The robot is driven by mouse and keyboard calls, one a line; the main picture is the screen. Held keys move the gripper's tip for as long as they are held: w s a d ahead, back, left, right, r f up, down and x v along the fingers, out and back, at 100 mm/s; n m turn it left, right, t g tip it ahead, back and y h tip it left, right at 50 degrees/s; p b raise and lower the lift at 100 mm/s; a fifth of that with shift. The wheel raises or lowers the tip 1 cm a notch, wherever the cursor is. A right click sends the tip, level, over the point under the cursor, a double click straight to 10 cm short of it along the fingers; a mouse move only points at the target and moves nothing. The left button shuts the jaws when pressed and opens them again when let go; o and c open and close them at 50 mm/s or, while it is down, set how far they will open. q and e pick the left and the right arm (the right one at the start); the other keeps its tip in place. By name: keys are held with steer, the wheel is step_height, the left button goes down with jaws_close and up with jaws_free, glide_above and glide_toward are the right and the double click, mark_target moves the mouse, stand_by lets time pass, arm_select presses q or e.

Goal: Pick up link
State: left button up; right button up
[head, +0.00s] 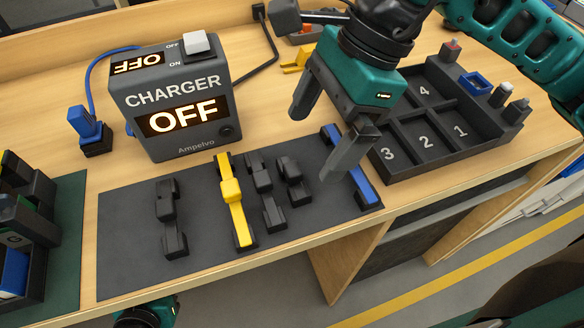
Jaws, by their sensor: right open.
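Several bar-shaped links with thicker ends lie on a dark grey mat (120,235). One dark link (167,210) is at the left, and a yellow link (236,205) is right of it. Two more dark links (264,185) (289,175) lie side by side near the middle. A blue link (365,187) is at the right end, partly hidden behind a finger of my right gripper. My right gripper (313,148) is open and empty, pointing down above the right part of the mat.
A charger box (175,75) reading OFF stands behind the mat. A dark tray (455,165) with numbered compartments is at the right. A blue plug (86,124) and a dark rack (38,230) are at the left. The table's front edge (290,238) runs close below the mat.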

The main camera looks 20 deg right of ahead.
mark_target(294, 168)
steer(key=x, duration=0.8)
steer(key=shift+w+a, duration=0.15)
steer(key=shift+w, duration=0.1)
steer(key=c, duration=0.9)
